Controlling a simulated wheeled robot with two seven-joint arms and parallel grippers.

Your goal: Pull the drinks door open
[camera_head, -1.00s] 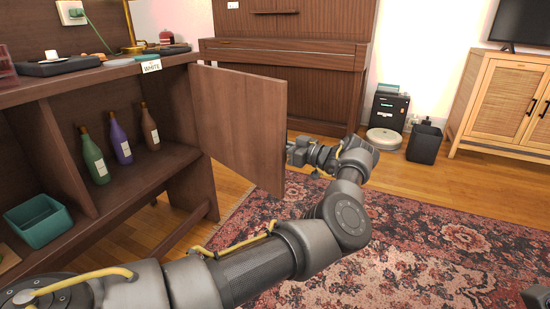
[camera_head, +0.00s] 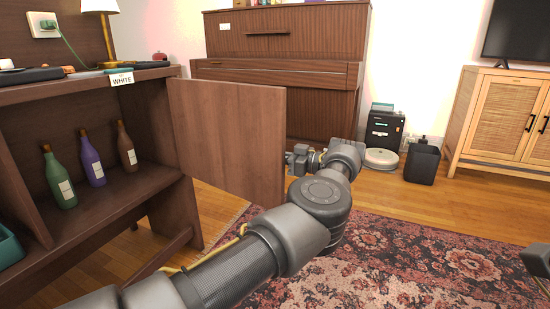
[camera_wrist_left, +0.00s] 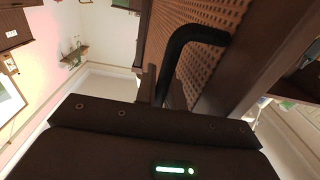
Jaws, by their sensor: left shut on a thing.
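The drinks door (camera_head: 227,140) is a brown wooden panel on the right end of the dark wooden cabinet (camera_head: 110,215). It stands swung out, and the shelf behind it shows. My left gripper (camera_head: 299,157) is at the far side of the door's free edge, and its fingertips are hidden in the head view. In the left wrist view the black bent door handle (camera_wrist_left: 190,40) stands on a perforated brown face. My left gripper (camera_wrist_left: 154,85) is shut on the handle's near end.
Several bottles (camera_head: 91,160) stand on the cabinet shelf, with a teal bin (camera_head: 8,247) at left. A "WHITE" label (camera_head: 121,79) hangs on the cabinet's top edge. A piano (camera_head: 285,85) stands behind the door. A patterned rug (camera_head: 420,260) covers the floor at right.

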